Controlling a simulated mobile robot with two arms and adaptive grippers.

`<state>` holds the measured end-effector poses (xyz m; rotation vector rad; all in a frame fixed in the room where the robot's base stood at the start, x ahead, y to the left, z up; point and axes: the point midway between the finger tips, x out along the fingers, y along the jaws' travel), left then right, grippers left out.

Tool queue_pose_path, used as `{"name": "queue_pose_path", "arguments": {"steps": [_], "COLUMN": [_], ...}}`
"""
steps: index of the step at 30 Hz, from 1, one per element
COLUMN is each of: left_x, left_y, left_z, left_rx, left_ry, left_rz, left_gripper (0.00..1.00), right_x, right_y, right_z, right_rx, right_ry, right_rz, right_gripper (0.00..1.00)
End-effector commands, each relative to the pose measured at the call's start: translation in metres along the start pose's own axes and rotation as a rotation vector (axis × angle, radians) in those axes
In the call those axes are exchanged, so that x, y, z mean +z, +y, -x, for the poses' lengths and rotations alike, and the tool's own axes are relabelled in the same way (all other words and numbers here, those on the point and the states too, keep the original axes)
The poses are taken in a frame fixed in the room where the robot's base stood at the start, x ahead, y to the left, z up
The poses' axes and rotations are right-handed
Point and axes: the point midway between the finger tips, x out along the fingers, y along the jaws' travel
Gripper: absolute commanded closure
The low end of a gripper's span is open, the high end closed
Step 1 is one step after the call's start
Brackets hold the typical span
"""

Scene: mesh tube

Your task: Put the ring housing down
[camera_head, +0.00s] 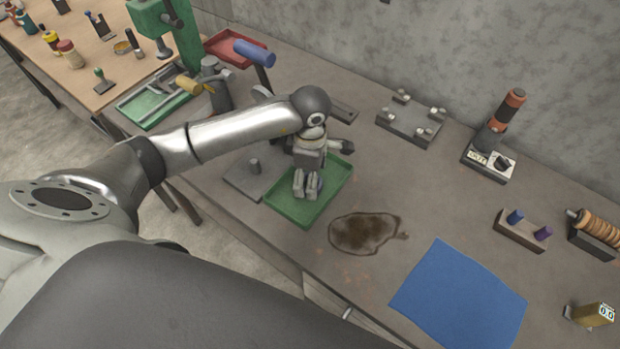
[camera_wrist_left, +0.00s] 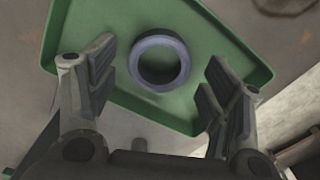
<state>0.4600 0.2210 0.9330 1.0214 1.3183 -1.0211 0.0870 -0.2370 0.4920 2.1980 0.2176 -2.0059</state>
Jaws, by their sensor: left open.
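The ring housing (camera_wrist_left: 160,62) is a dark blue-grey ring that lies flat on a green tray (camera_wrist_left: 247,70) in the left wrist view. My left gripper (camera_wrist_left: 155,98) is open, with its fingers to either side of the ring and apart from it. In the head view my left gripper (camera_head: 307,190) is over the green tray (camera_head: 335,192) and hides the ring. My right gripper is not in view.
A grey plate with a peg (camera_head: 247,183) is left of the tray. A dark stain (camera_head: 362,232) and a blue mat (camera_head: 460,300) are to the right. A grey fixture plate (camera_head: 408,124) and a red-handled tool on a stand (camera_head: 500,130) are behind.

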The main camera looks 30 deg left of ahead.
Motion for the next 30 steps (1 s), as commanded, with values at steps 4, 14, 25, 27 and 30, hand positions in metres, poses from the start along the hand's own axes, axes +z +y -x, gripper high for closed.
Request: {"name": "queue_pose_path", "arguments": {"steps": [4,14,25,27,30], "left_x": [0.000,0.000,-0.001,-0.001,-0.001], "left_y": [0.002,0.001,0.000,0.000,0.000], "left_z": [0.030,0.090,0.104,0.104,0.104], "left_rx": [0.009,0.004,0.000,0.000,0.000], "left_ry": [0.000,0.000,0.001,0.001,0.001], "left_rz": [-0.001,0.000,0.002,0.001,0.001], "left_gripper": [0.28,0.28,0.28,0.28,0.28], "right_x": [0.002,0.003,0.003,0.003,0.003], "right_y": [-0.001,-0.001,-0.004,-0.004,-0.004], "right_z": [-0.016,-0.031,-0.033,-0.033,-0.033], "right_rx": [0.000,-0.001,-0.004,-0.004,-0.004], "right_ry": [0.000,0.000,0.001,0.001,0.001], "right_rz": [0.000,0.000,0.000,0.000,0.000], "right_gripper": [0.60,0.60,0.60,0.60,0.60]}}
